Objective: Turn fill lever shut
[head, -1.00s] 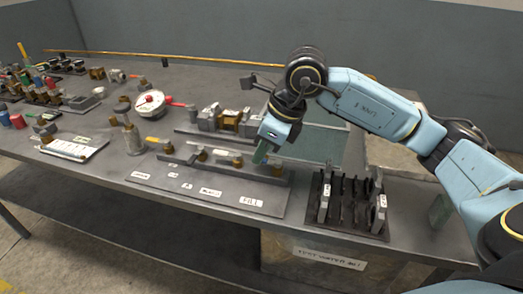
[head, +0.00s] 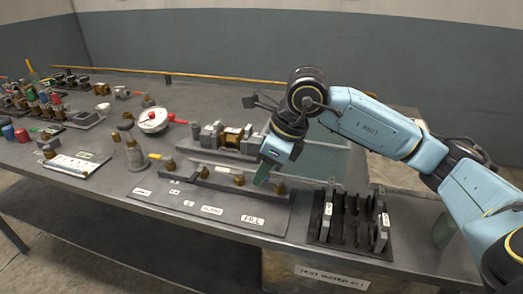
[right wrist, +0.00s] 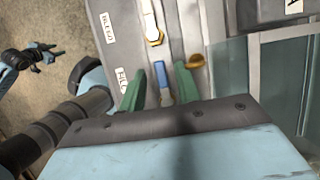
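The manifold bar with its brass fittings lies on a grey plate (head: 185,205) at the front of the bench. A white FILL label (head: 252,219) sits at the plate's right end. My right gripper (head: 261,172) points down at that end of the bar. In the right wrist view my right gripper (right wrist: 160,85) has its green fingers apart, one on each side of the blue fill lever (right wrist: 163,82), with gaps showing.
A black rack (head: 345,222) with upright plates stands right of the manifold. A red-handled round gauge (head: 153,120) and a brass valve assembly (head: 230,138) stand behind. A tray with a white sheet (head: 75,165) lies at left. The bench front edge is near.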

